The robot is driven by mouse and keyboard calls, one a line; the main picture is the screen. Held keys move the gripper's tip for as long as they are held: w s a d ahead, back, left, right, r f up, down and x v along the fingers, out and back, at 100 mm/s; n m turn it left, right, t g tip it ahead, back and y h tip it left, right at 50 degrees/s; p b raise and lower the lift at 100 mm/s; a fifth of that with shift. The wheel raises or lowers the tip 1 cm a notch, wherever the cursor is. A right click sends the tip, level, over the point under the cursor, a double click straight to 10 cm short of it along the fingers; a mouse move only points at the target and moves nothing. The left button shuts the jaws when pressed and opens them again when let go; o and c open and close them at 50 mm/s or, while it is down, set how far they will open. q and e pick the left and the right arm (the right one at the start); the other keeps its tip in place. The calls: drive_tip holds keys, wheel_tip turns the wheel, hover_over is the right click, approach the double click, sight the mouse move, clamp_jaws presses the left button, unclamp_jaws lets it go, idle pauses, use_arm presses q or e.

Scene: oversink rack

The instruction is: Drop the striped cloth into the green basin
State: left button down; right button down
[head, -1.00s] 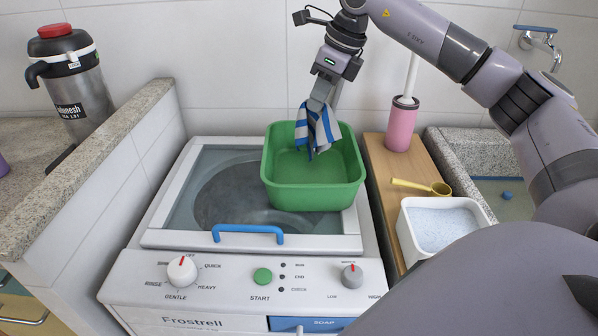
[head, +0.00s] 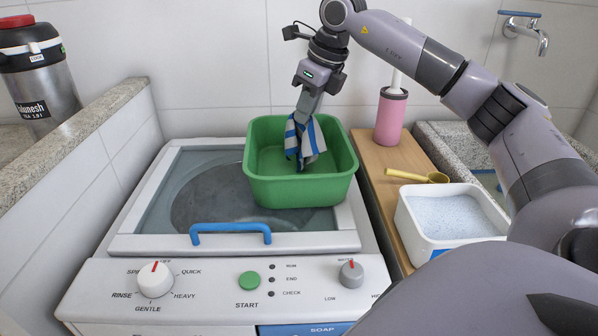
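The green basin (head: 300,192) stands on the right part of the washing machine's lid, open side up. My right gripper (head: 305,116) points down over the back of the basin. It is shut on the blue, white and grey striped cloth (head: 307,143), which hangs from the fingertips. The cloth's lower end hangs inside the basin's outline, below the rim in the picture. I cannot tell whether it touches the basin floor. My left gripper is not in view.
The washing machine (head: 215,285) has a blue lid handle (head: 230,228) in front of the basin. On the right, a wooden board (head: 385,190) holds a pink holder (head: 391,118), a yellow scoop (head: 420,177) and a white tub of powder (head: 450,240). A tiled wall rises behind.

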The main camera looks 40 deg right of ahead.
drive_tip(key=shift+f, duration=0.25)
unclamp_jaws()
idle(0.6)
wheel_tip(320, 180, up, 6)
drive_tip(key=s+g+p, duration=0.1)
drive_tip(key=g+p, duration=0.1)
drive_tip(key=p, duration=0.9)
drive_tip(key=shift+d+h, duration=0.15)
drive_tip(key=shift+h, duration=0.15)
wheel_tip(320, 180, up, 7)
drive_tip(key=s, duration=0.1)
drive_tip(key=shift+d, duration=0.2)
